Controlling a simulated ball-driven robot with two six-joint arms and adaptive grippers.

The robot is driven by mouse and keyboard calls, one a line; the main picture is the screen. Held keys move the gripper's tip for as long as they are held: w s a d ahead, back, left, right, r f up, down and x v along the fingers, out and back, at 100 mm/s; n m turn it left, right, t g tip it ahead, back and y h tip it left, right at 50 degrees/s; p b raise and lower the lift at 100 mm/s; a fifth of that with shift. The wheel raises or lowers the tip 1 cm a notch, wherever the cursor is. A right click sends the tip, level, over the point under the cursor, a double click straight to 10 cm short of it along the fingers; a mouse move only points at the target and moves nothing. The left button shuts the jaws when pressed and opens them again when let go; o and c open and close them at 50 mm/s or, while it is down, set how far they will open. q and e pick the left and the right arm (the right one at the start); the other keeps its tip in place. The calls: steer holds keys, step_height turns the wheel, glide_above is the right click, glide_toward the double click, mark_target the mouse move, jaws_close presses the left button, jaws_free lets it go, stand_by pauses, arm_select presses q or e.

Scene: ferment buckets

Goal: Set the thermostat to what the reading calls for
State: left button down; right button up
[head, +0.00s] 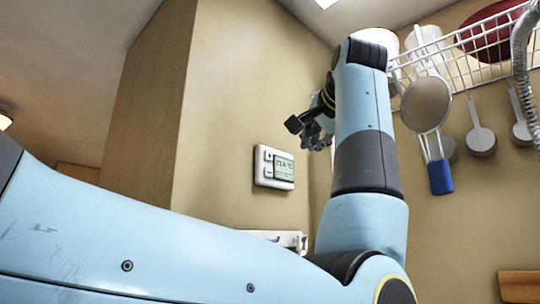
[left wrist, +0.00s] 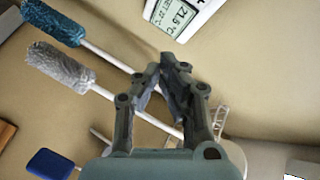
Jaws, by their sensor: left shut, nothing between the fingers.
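The thermostat (head: 273,168) is a white box on the tan wall, with a small grey display and plus and minus buttons on its left side. In the left wrist view the thermostat (left wrist: 180,18) is cut off at the top edge; its display seems to read 21.5 °C, and the smaller line is too blurred to read surely. My left gripper (head: 297,124) is above and right of the thermostat in the head view, apart from it. In the left wrist view the left gripper (left wrist: 165,66) is shut and empty, its fingertips pointing towards the thermostat. My right gripper is not in view.
Two brushes, teal (left wrist: 52,22) and grey (left wrist: 58,67), show in the left wrist view. The wall around the thermostat is clear.

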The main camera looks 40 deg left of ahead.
mark_target(269, 156)
arm_select(q)
steer(key=a, duration=0.8)
steer(key=shift+w+p, duration=0.3)
steer(key=shift+w, duration=0.05)
steer(key=shift+a, duration=0.1)
stand_by(0.9)
steer(key=shift+a, duration=0.45)
steer(key=shift+a+b, duration=0.3)
steer(key=shift+a, duration=0.05)
stand_by(0.5)
steer(key=shift+d, duration=0.15)
stand_by(0.3)
steer(key=shift+d, duration=0.7)
